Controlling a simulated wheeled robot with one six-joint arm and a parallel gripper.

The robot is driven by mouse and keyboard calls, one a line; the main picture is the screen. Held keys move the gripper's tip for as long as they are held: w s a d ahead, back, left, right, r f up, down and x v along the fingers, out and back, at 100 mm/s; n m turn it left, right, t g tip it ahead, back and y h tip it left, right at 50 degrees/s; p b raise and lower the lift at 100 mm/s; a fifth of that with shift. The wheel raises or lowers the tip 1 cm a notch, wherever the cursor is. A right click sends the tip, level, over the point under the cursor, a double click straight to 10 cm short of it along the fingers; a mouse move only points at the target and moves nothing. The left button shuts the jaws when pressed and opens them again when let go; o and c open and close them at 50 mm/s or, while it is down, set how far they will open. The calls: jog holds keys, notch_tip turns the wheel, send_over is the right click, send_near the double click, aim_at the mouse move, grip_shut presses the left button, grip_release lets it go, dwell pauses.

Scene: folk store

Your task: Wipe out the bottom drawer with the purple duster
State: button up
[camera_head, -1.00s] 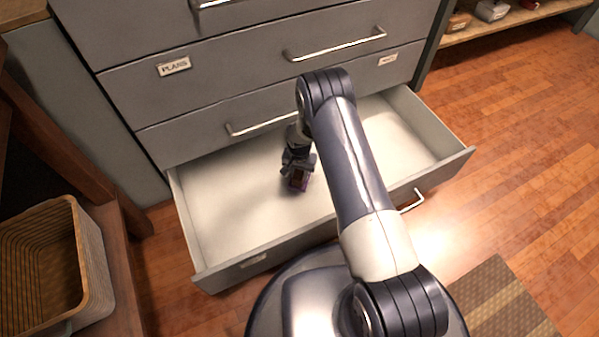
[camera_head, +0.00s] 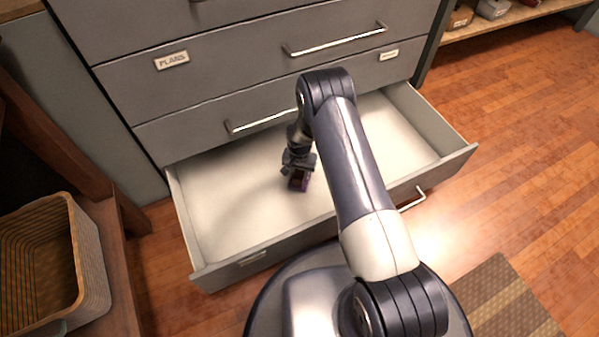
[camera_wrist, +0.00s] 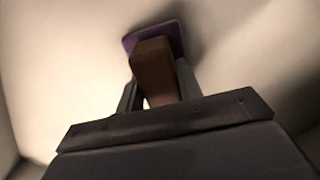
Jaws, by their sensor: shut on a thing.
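The bottom drawer (camera_head: 225,205) is pulled open, and its pale inside looks empty apart from the duster. My gripper (camera_head: 298,172) is inside the drawer, left of the middle, pointing down. It is shut on the brown handle of the purple duster (camera_head: 301,184). In the wrist view the gripper (camera_wrist: 158,95) has a finger on each side of the brown handle, and the purple pad of the duster (camera_wrist: 168,33) lies beyond it, at or very near the drawer floor. I cannot tell whether the pad touches the floor. My arm hides part of the drawer's middle and front.
Closed grey drawers with bar handles (camera_head: 335,40) rise above the open one. A woven basket (camera_head: 90,260) stands on a wooden surface at the left. A low shelf (camera_head: 490,25) is at the top right. A striped mat (camera_head: 500,300) lies on the wooden floor at the right.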

jog(key=shift+w+d+r+b, duration=0.1)
jog(key=shift+w+d+b, duration=0.3)
jog(key=shift+d, duration=0.45)
jog(key=shift+w+d+b, duration=0.3)
jog(key=shift+w+d, duration=0.05)
jog(key=shift+d, duration=0.5)
jog(key=shift+w+d+b, duration=0.35)
jog(key=shift+d+b, duration=0.2)
jog(key=shift+d, duration=0.35)
jog(key=shift+w+d, duration=0.25)
jog(key=shift+d, duration=0.5)
jog(key=shift+s+a, duration=0.5)
jog(key=shift+a, duration=0.65)
jog(key=shift+s+a, duration=0.45)
jog(key=shift+a, duration=0.7)
jog(key=shift+s+a, duration=0.5)
jog(key=shift+a, duration=0.65)
jog(key=shift+w+r+p, duration=0.1)
jog(key=shift+r+p, duration=1.5)
jog(key=shift+r, duration=1.35)
